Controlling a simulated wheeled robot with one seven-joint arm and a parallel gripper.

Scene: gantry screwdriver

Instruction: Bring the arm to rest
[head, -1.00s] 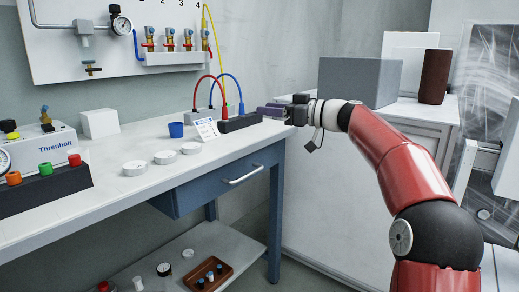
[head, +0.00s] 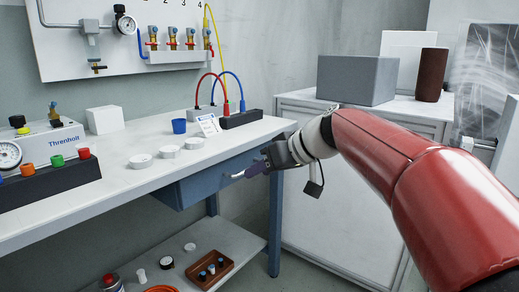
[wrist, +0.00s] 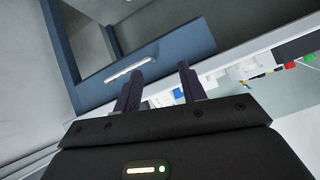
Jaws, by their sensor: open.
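My red arm reaches in from the right in the head view. My gripper (head: 256,171) is in front of the blue drawer under the bench, close to the right end of the drawer's white handle (head: 240,174). In the wrist view my gripper (wrist: 160,88) shows two dark fingers spread apart with nothing between them. The handle also shows in the wrist view (wrist: 131,67), beyond the left finger. I cannot tell whether a finger touches it.
The white bench (head: 110,190) carries several white round pieces, a blue cup (head: 179,126) and a Threnholt box (head: 45,148). A white cabinet (head: 340,215) with a grey box (head: 357,80) stands behind my arm. A lower shelf holds a brown tray (head: 210,270).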

